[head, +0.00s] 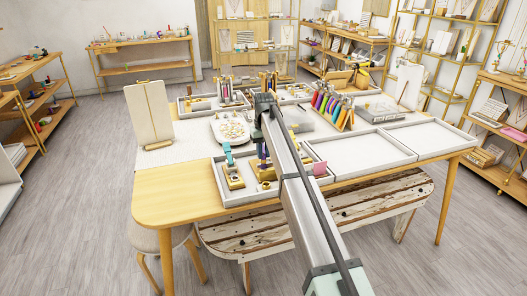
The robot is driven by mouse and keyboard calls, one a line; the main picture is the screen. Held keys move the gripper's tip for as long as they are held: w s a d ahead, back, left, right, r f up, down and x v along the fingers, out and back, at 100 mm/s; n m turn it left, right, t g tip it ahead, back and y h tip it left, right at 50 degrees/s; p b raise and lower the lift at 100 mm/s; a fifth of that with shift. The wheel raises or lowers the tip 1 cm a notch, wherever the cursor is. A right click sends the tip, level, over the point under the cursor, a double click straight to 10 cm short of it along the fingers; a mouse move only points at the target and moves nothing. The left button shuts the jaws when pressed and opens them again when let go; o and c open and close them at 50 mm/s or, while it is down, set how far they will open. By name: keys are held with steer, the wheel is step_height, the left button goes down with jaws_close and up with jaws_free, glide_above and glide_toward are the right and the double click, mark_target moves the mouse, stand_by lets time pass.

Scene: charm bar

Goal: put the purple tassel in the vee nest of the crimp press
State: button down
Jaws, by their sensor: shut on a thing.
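The arm's end hangs over the front-left tray, and my gripper (262,151) points down, small and partly hidden by my own arm link. A narrow purple piece (264,163), which looks like the purple tassel, shows at the fingers, above the tray floor. My gripper is shut on it. A teal-handled tool on a gold-and-wood base, apparently the crimp press (233,179), stands in the tray's left part, left of my gripper. Its vee nest is too small to make out. I cannot tell the exact gap between tassel and press.
A rack of colourful pieces (332,108) stands behind right. Empty trays (432,137) lie right. The wooden table's front-left corner (165,195) is bare.

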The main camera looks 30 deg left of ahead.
steer(key=shift+f, duration=1.9)
stand_by(2.0)
steer(key=c, duration=0.9)
jaws_free()
step_height(320, 180, up, 14)
steer(key=shift+f, duration=0.1)
